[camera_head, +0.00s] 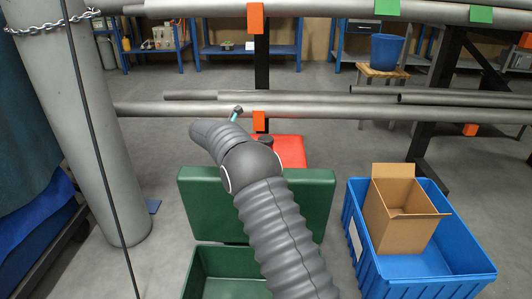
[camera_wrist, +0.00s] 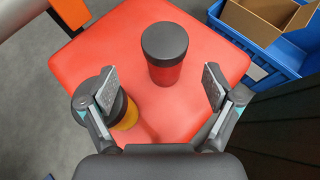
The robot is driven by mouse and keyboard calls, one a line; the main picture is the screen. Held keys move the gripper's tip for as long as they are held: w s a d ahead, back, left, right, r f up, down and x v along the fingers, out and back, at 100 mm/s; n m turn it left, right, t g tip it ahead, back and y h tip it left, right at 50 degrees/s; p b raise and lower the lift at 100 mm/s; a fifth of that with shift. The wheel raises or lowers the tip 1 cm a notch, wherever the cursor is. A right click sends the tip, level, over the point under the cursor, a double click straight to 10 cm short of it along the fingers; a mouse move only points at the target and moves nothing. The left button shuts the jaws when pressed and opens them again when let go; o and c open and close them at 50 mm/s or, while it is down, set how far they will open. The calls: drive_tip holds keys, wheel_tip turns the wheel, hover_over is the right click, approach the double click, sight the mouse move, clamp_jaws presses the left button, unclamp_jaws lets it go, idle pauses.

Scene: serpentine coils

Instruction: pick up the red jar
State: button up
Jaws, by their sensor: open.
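The red jar (camera_wrist: 167,70) has a wide black lid and stands upright on a red seat (camera_wrist: 205,75) in the wrist view. My gripper (camera_wrist: 160,88) is open and empty, one finger to each side. The jar shows beyond the fingertips, roughly centred between them; no contact is visible. A yellow jar (camera_wrist: 127,116) with a dark lid stands at the left, partly hidden behind the left finger. In the head view, my arm hides most of the seat (camera_head: 291,148); a dark lid shows on it, but I cannot tell which jar it belongs to.
In the head view, a blue crate (camera_head: 355,252) holding an open cardboard box (camera_head: 400,215) stands at the right. An open green case (camera_head: 310,205) lies in front of the seat. Grey pipes (camera_head: 330,112) run across behind. A thick grey column (camera_head: 95,130) stands left.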

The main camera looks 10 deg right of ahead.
drive_tip(key=shift+s+d+b+x, duration=0.1)
drive_tip(key=shift+b+x, duration=0.05)
drive_tip(key=shift+x, duration=1.8)
drive_tip(key=shift+s+d+b+x, duration=0.15)
drive_tip(key=shift+x, duration=1.75)
drive_tip(key=shift+r, duration=0.15)
drive_tip(key=shift+c, duration=0.2)
drive_tip(key=c, duration=1.6)
